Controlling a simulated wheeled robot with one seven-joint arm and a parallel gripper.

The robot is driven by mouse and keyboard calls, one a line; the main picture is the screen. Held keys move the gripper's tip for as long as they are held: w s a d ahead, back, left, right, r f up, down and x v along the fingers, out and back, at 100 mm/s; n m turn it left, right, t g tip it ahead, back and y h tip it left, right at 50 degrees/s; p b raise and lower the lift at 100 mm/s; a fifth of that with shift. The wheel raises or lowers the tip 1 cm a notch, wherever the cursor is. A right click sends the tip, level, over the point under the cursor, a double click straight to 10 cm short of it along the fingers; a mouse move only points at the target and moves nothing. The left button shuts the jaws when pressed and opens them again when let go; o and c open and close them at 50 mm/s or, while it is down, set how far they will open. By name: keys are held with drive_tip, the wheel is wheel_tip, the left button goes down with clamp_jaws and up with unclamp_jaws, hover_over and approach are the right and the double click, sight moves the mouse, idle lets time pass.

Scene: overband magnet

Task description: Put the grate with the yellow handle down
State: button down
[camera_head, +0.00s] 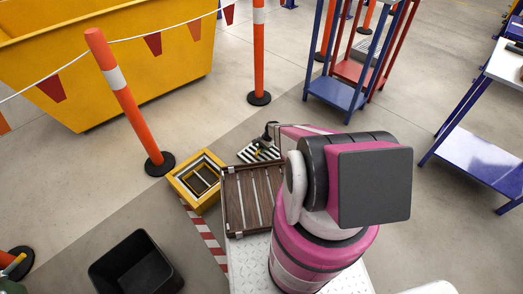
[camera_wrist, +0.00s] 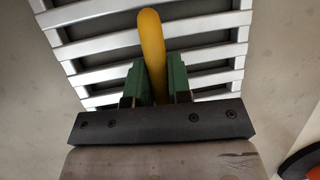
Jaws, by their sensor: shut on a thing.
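The grate (camera_wrist: 205,45) fills the upper part of the wrist view, with pale metal slats and side rails. Its yellow handle (camera_wrist: 151,45) stands between the green fingers of my gripper (camera_wrist: 153,82), which is shut on it. In the head view the striped grate (camera_head: 245,154) shows just beyond the brown slatted crate, and my gripper (camera_head: 263,151) is over it, partly hidden by my arm. Whether the grate hangs in the air or touches the floor I cannot tell.
A yellow square frame (camera_head: 177,182) and a brown slatted crate (camera_head: 230,207) lie close to the grate. A black bin (camera_head: 161,284) stands front left. Orange posts (camera_head: 259,50) carry a flag line before a yellow skip (camera_head: 130,70). A blue-legged rack (camera_head: 335,92) stands behind; floor between is open.

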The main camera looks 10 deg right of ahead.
drive_tip(key=c, duration=1.1)
unclamp_jaws()
drive_tip(key=shift+f, duration=0.1)
drive_tip(key=shift+o, duration=0.2)
drive_tip(key=v, duration=1.2)
drive_tip(key=s+a+r+n+h, duration=0.1)
drive_tip(key=s+r+n, duration=0.2)
drive_tip(key=s+r, duration=0.4)
drive_tip(key=s+a+r+n+t+h, duration=0.1)
drive_tip(key=s+r+n, duration=0.3)
drive_tip(key=r, duration=1.5)
drive_tip(key=s+a+r+n+h, duration=0.2)
drive_tip(key=s+r+n, duration=0.1)
drive_tip(key=s+r, duration=0.9)
drive_tip(key=shift+s+r+h, duration=0.25)
drive_tip(key=shift+r+h, duration=0.05)
drive_tip(key=shift+r, duration=0.65)
